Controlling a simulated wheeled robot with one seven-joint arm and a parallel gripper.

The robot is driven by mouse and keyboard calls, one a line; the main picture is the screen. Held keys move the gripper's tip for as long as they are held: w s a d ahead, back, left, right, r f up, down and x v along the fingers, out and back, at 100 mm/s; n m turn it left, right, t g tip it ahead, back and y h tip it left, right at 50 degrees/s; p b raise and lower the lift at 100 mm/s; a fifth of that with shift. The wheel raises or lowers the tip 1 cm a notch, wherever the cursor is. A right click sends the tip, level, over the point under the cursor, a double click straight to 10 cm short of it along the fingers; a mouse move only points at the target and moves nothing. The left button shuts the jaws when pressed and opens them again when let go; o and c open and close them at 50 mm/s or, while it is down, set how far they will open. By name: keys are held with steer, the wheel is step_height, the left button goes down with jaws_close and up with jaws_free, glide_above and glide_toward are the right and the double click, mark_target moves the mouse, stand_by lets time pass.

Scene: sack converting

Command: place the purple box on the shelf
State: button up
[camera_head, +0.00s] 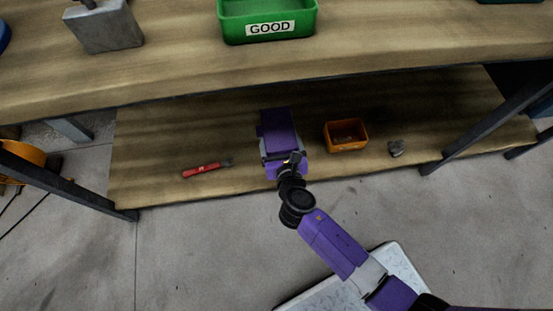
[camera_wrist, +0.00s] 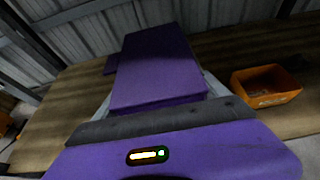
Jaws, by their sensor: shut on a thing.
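The purple box (camera_head: 279,128) is at the end of my arm, over the lower wooden shelf (camera_head: 160,142) of the bench in the head view. My gripper (camera_head: 280,157) is shut on the box at its near side. In the wrist view the purple box (camera_wrist: 158,65) fills the space just ahead of my gripper (camera_wrist: 155,112). The fingertips are mostly hidden behind the wrist housing and the box. I cannot tell whether the box's underside touches the shelf board.
A red-handled tool (camera_head: 205,169) lies to the left. The upper bench top (camera_head: 180,72) overhangs, carrying a green GOOD bin (camera_head: 268,20). Dark legs flank the shelf.

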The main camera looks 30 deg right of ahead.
steer(key=shift+w+d+f, duration=0.15)
steer(key=shift+w+f, duration=0.15)
step_height(320, 180, down, 19)
steer(key=b, duration=1.4)
steer(key=shift+f, duration=0.2)
steer(key=shift+f, duration=0.15)
steer(key=o, duration=1.5)
steer(key=shift+o, duration=0.2)
steer(key=shift+s+r, duration=0.25)
steer(key=p+v, duration=0.5)
steer(key=v, duration=0.6)
steer(key=shift+s, duration=0.2)
